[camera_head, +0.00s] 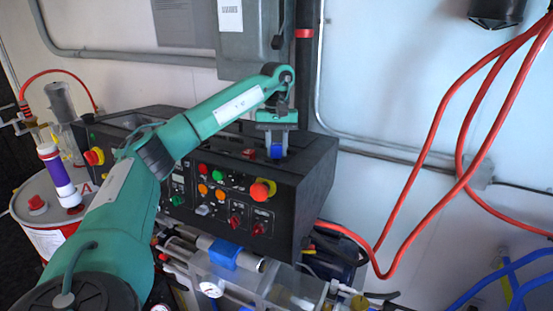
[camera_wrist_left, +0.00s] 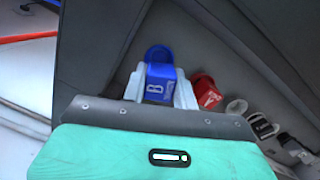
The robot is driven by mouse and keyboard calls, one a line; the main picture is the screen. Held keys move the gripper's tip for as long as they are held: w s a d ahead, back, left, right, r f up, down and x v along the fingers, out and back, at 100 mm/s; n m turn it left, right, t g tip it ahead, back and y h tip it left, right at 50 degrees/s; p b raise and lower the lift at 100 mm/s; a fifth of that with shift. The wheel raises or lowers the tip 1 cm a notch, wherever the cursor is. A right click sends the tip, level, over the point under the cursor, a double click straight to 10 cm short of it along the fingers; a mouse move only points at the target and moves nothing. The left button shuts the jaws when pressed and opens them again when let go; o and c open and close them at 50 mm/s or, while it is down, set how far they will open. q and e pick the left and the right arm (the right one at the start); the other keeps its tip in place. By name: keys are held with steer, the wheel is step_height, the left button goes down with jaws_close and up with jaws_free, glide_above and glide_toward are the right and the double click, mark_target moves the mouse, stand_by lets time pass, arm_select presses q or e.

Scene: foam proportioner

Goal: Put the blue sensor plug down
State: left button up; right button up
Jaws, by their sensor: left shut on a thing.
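The blue sensor plug (camera_head: 277,151) is at the top of the black control box (camera_head: 310,160), under my left gripper (camera_head: 277,138). In the left wrist view the blue plug (camera_wrist_left: 160,80), marked with a white B, sits between the two pale fingers of my left gripper (camera_wrist_left: 160,88), which is shut on it. The plug's lower end is hard to make out, so I cannot tell whether it touches the box. A red plug (camera_wrist_left: 205,92) stands beside it, clear of the fingers. My right gripper is not in view.
The box front carries several coloured buttons and a large red-orange knob (camera_head: 262,190). Red hoses (camera_head: 450,190) hang at the right. A grey wall cabinet (camera_head: 250,40) and a dark vertical pipe (camera_head: 304,70) stand close behind the gripper.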

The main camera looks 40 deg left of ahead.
mark_target(276, 159)
arm_select(q)
step_height(276, 159, down, 3)
steer(key=shift+s+f+p, duration=0.1)
steer(key=shift+p, duration=0.55)
steer(key=shift+f, duration=0.35)
steer(key=o, duration=1)
steer(key=shift+c, duration=0.2)
steer(key=shift+r, duration=0.1)
